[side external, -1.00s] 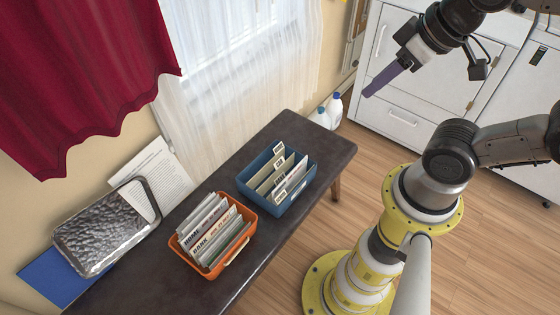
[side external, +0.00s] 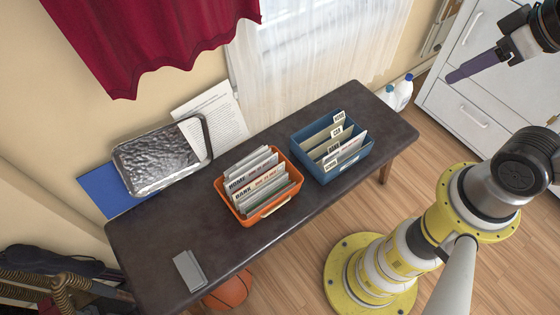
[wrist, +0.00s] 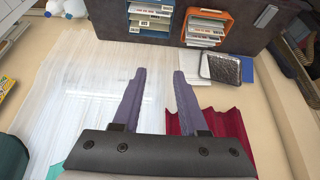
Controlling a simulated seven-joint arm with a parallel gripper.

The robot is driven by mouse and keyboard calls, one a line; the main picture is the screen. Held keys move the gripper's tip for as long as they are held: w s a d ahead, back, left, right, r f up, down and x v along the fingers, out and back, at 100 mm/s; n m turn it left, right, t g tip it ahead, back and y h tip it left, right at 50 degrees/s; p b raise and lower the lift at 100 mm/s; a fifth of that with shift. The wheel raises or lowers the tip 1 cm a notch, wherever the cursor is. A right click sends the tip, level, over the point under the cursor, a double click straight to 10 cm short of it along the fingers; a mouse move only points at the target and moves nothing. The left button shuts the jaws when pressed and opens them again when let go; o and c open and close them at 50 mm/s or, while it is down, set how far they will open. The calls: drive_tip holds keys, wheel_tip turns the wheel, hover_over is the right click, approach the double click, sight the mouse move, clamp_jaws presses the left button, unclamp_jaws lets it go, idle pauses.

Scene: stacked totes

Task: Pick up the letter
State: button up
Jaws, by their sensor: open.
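Paper pieces stand upright between labelled dividers in an orange tote (side external: 246,214) and a blue tote (side external: 352,167). Readable labels include HOME and BANK. A printed white sheet (side external: 226,112) leans on the wall behind a silver tray. I cannot tell which piece is the letter. My gripper (side external: 472,68) has purple fingers and hangs in the air at the upper right, well away from the table. The wrist view shows its fingers (wrist: 160,74) apart with nothing between them. There the orange tote (wrist: 233,18) and blue tote (wrist: 133,25) are beyond the fingertips.
The dark table (side external: 270,245) has free room around the totes. A flat grey item (side external: 189,270) lies near its left end. The silver tray (side external: 160,160) and a blue folder (side external: 105,190) lean at the back. White jugs (side external: 403,92) stand past the right end, by white drawers (side external: 470,110).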

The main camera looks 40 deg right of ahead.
drive_tip(key=w+a+r+n, duration=0.1)
drive_tip(key=w+r+n, duration=0.15)
drive_tip(key=w, duration=0.25)
drive_tip(key=w+a+r+n+t, duration=0.1)
drive_tip(key=w+r+n, duration=0.15)
drive_tip(key=w, duration=0.35)
drive_tip(key=w+a+r+n, duration=0.1)
drive_tip(key=w+n, duration=0.2)
drive_tip(key=w, duration=0.2)
drive_tip(key=w+a+f+n+g+y, duration=0.1)
drive_tip(key=w+a+f+n, duration=0.3)
drive_tip(key=w, duration=0.3)
drive_tip(key=w+a+f+n+g, duration=0.1)
drive_tip(key=w+a+f+n, duration=0.1)
drive_tip(key=w+a+f, duration=0.4)
drive_tip(key=n+g+h, duration=0.1)
drive_tip(key=n+g, duration=0.3)
drive_tip(key=g, duration=0.1)
hover_over(266, 174)
wheel_tip(266, 174, down, 34)
drive_tip(key=f, duration=0.1)
wheel_tip(266, 174, down, 6)
drive_tip(key=shift+f, duration=0.15)
drive_tip(key=shift+a+f, duration=0.2)
drive_tip(key=shift+f, duration=2.9)
